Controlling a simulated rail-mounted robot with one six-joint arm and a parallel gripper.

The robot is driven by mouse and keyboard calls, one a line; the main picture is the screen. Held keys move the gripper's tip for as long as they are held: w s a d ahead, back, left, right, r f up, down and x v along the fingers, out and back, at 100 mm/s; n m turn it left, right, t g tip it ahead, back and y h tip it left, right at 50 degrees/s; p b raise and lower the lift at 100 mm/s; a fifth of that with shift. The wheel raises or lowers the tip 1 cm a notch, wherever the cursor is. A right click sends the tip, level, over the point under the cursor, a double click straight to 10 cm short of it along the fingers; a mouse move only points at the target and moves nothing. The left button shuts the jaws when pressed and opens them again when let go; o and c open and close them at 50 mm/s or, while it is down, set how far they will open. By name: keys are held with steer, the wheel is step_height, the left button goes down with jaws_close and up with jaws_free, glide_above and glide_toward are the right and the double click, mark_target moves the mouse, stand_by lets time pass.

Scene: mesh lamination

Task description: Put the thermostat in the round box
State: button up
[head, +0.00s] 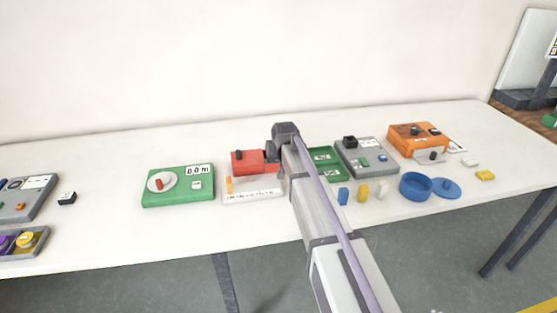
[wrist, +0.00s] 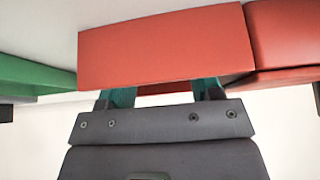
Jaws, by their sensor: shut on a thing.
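The round box (head: 415,190) is blue and open, on the right part of the table in the head view. Its round blue lid (head: 446,188) lies beside it. My gripper (wrist: 165,93) is shut on a red block (wrist: 165,45), whose flat side fills the upper middle of the wrist view. A second red body (wrist: 288,38) is close beside it on the right. In the head view my arm hides the fingertips, by the red unit (head: 250,162) with a black knob. I cannot tell which thing is the thermostat; none is clearly marked so.
A green panel (head: 178,198) with a dial and display stands left of the red unit. A white labelled plate (head: 252,197) lies in front. A green tray (head: 326,173), a grey device (head: 369,169) and an orange device (head: 404,144) stand right.

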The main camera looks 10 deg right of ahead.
step_height(320, 180, up, 10)
steer(key=p, duration=1)
